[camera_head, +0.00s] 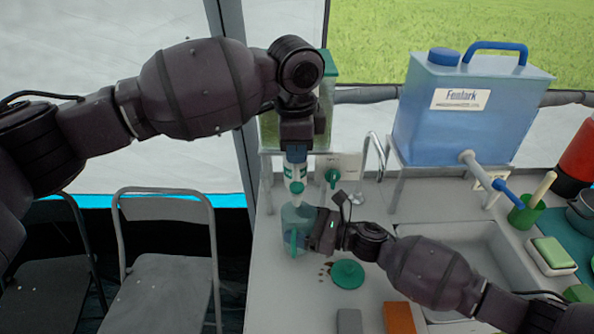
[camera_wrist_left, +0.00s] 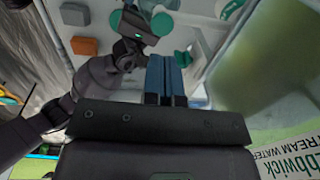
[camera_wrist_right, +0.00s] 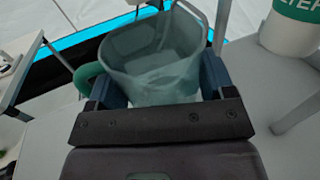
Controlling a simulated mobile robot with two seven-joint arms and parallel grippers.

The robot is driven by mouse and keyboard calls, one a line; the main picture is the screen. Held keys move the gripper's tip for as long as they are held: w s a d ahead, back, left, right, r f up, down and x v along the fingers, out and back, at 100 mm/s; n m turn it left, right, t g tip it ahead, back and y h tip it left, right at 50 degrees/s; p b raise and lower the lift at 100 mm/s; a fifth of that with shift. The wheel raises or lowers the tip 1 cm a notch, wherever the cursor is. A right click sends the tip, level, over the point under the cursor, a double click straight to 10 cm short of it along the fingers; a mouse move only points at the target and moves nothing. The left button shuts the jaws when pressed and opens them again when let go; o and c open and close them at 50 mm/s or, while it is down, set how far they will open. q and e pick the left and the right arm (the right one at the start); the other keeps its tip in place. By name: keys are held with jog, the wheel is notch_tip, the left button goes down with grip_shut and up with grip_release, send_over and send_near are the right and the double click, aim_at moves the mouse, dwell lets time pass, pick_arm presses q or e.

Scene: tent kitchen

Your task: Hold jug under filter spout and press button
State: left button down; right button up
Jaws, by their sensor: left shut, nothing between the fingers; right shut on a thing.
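The translucent teal jug (camera_head: 299,216) with a green handle is upright above the counter in the head view. My right gripper (camera_head: 314,232) is shut on it from the right. In the right wrist view the jug (camera_wrist_right: 155,62) sits between the two fingers, its open top showing and apparently empty. The white and green filter (camera_head: 295,172) is directly above the jug in the head view; its lower end is close to the jug's rim. My left gripper (camera_head: 297,143) is shut and empty at the filter's top; contact is unclear. I cannot make out the button.
A green-lidded tank (camera_head: 328,100) stands behind the filter. A blue water tank (camera_head: 465,110) stands at the back right beside the sink (camera_head: 465,255). A green lid (camera_head: 347,273), a grey block (camera_head: 349,321) and an orange block (camera_head: 398,317) lie in front. Folding chairs (camera_head: 165,255) are at left.

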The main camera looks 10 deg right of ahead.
pick_arm(q)
jog(key=shift+s+a+r, duration=0.1)
jog(key=shift+r, duration=1.25)
jog(key=shift+s+r, duration=0.1)
jog(key=shift+r, duration=1.25)
notch_tip(320, 180, up, 3)
jog(key=shift+s+f+p, duration=0.1)
jog(key=shift+p, duration=1.05)
pick_arm(e)
jog(key=s+a, duration=0.2)
jog(key=s, duration=0.7)
jog(key=shift+s, duration=0.4)
